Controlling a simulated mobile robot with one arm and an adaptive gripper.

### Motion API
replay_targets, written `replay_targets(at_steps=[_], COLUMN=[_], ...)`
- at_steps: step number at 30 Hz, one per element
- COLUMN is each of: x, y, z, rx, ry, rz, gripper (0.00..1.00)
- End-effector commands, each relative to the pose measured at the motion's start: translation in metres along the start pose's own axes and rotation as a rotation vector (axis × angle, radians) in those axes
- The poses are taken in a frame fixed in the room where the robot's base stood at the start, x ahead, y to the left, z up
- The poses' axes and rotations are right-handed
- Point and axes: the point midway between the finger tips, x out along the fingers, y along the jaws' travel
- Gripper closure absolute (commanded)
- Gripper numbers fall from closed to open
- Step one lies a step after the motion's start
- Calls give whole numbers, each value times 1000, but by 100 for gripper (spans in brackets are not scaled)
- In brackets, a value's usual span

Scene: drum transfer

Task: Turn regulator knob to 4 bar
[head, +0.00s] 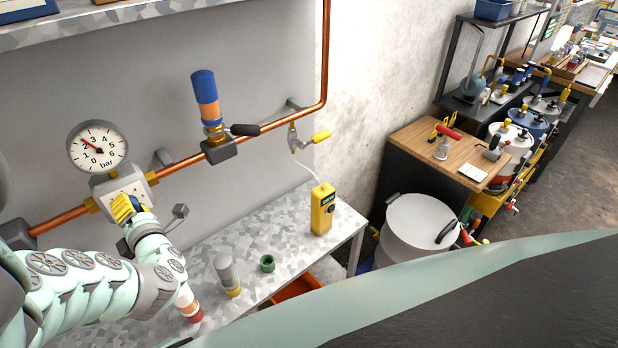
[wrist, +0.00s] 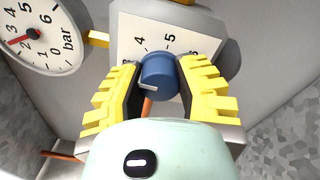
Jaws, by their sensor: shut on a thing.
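The regulator (head: 122,186) sits on the copper pipe, with a pale scale plate (wrist: 125,42) showing 4, 5 and 6. Its blue knob (wrist: 160,76) lies between the yellow-padded fingers of my gripper (wrist: 161,80). My gripper (head: 127,207) is shut on it and hides it in the head view. A white pointer mark on the knob faces lower left in the wrist view, away from the 4. The round pressure gauge (head: 98,158) has a red needle pointing upper left, about between 2 and 3 bar. The gauge (wrist: 45,50) is cut off in the wrist view.
A valve with a blue and orange top (head: 206,95) and a yellow-handled tap (head: 318,137) are on the pipe to the right. The grey bench (head: 275,225) below holds a yellow device (head: 322,210), a grey cylinder (head: 226,272) and a green ring (head: 267,263).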

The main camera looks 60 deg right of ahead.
Motion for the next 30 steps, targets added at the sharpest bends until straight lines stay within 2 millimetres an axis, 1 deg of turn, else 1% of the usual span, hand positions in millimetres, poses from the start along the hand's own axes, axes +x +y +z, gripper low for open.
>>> replay_targets(at_steps=[1,12,18,24,30], x=[0,-1,-1,-1,-1], y=[-1,-2,-3,-3,-4], z=[4,3,3,2,2], rx=[46,390,542,653,714], ry=[-11,-24,-29,-32,-35], rz=[-2,1,2,2,2], gripper=[100,100,100,100,100])
